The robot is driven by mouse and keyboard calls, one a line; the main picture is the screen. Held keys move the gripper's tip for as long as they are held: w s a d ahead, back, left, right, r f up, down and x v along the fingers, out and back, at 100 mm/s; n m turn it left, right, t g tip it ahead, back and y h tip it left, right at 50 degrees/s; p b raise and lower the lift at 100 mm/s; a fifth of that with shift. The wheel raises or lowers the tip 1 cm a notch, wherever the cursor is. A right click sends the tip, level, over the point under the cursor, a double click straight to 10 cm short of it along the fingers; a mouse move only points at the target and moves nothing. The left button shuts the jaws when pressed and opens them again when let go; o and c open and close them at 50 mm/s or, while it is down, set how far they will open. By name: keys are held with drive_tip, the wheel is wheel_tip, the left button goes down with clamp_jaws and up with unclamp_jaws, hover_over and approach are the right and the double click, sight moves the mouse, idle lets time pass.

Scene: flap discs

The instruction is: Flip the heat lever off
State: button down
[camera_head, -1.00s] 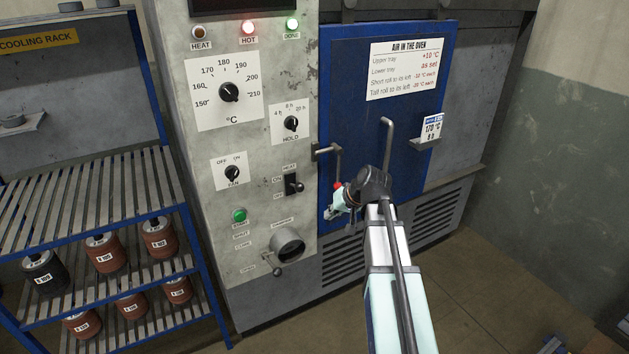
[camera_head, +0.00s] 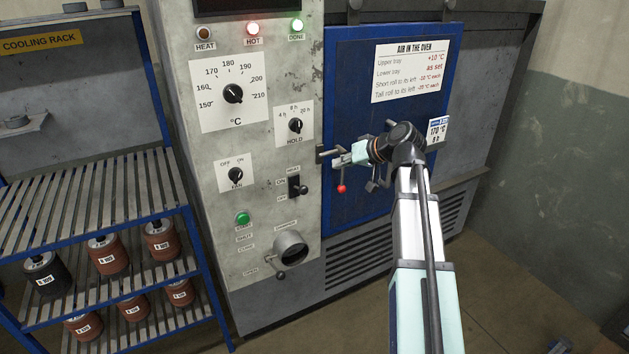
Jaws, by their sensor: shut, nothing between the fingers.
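The heat lever (camera_head: 301,189) is a small black toggle on the grey control panel (camera_head: 265,255), between ON and OFF labels under the word HEAT. Its dark tip sticks out to the lower right; at this size I cannot tell surely which label it is set to. My gripper (camera_head: 337,158) is shut and empty, pointing left in front of the blue oven door's left edge. It is above and to the right of the lever, apart from it. The gripper partly covers the door latch handle (camera_head: 341,188), which ends in a red knob.
The blue oven door (camera_head: 350,70) is shut. A fan knob (camera_head: 236,176), green button (camera_head: 242,218) and round damper (camera_head: 290,246) surround the lever. A cooling rack (camera_head: 95,205) holding several rolls stands at the left. The space before the panel is clear.

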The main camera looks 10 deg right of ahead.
sight(300, 189)
drive_tip(key=shift+w, duration=0.1)
drive_tip(key=s+f+p+x, duration=0.2)
drive_tip(key=p+x, duration=0.2)
drive_tip(key=x, duration=0.8)
drive_tip(key=shift+w+a, duration=0.15)
drive_tip(key=shift+a, duration=0.25)
drive_tip(key=shift+f, duration=0.15)
drive_tip(key=shift+f, duration=0.1)
